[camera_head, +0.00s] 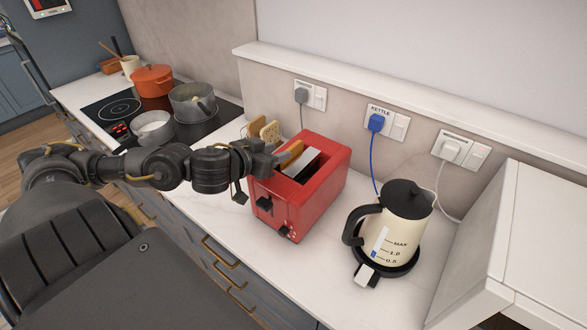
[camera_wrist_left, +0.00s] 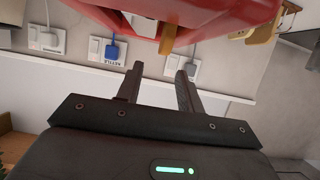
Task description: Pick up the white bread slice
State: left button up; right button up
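A bread slice (camera_head: 291,154) with a golden-brown edge stands partly out of a slot of the red toaster (camera_head: 327,190). Its narrow edge also shows in the left wrist view (camera_wrist_left: 168,38). I cannot tell from its edge whether it is the white bread slice. My left gripper (camera_head: 279,157) is at the toaster's left top edge, close beside this slice. In the left wrist view its two fingers (camera_wrist_left: 158,75) are apart with nothing between them, and the slice is just beyond the tips. My right gripper is not in view.
More bread slices (camera_head: 270,131) stand behind the toaster. A cream kettle (camera_head: 398,225) is to the right, with a blue cord at the wall. Pots (camera_head: 152,80) stand on the hob at the left. The counter in front of the toaster is clear.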

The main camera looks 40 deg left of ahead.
aim_at(292, 147)
pick_arm(q)
jog(key=shift+w+a+f+b, duration=0.2)
jog(key=shift+w+a+b, duration=0.2)
jog(key=shift+b, duration=0.3)
jog(key=shift+w+d, duration=0.1)
jog(key=shift+w, duration=0.05)
jog(key=x, duration=0.5)
jog(key=shift+d, duration=0.1)
grip_shut()
